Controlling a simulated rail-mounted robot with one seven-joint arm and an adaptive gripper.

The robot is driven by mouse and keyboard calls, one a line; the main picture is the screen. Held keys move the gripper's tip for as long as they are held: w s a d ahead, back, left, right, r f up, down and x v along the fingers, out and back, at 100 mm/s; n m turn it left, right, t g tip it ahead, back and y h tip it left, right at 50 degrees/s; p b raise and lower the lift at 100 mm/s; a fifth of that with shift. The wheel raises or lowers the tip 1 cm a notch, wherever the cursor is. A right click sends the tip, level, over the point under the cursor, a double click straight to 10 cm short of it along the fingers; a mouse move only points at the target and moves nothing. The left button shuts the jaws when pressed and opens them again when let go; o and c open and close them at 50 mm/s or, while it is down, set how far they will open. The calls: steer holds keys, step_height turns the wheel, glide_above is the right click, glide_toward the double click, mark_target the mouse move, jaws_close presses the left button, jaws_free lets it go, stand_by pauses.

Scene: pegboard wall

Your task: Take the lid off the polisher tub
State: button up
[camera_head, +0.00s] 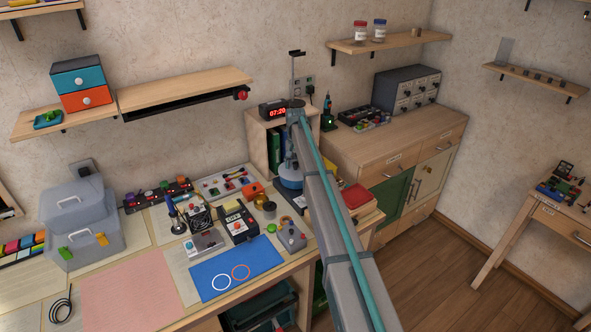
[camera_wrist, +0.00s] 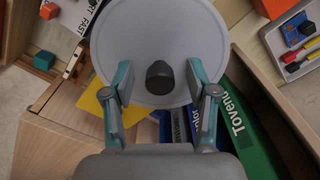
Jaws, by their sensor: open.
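The round light-grey lid (camera_wrist: 160,30) of the polisher tub fills the top middle of the wrist view. The lid hides the tub's wall in the wrist view. In the head view, a blue, round, tub-like thing (camera_head: 290,182) shows beside my arm, partly hidden; I cannot tell its lid from my gripper there.
In the wrist view, a green book marked "Tovend" (camera_wrist: 245,125) lies right of the lid, and a grey tray (camera_wrist: 293,45) with small tools is at upper right. The head view shows a crowded bench with a blue mat (camera_head: 235,268) and a black clock (camera_head: 273,111) behind.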

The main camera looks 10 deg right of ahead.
jaws_close()
steer(key=shift+r, duration=0.1)
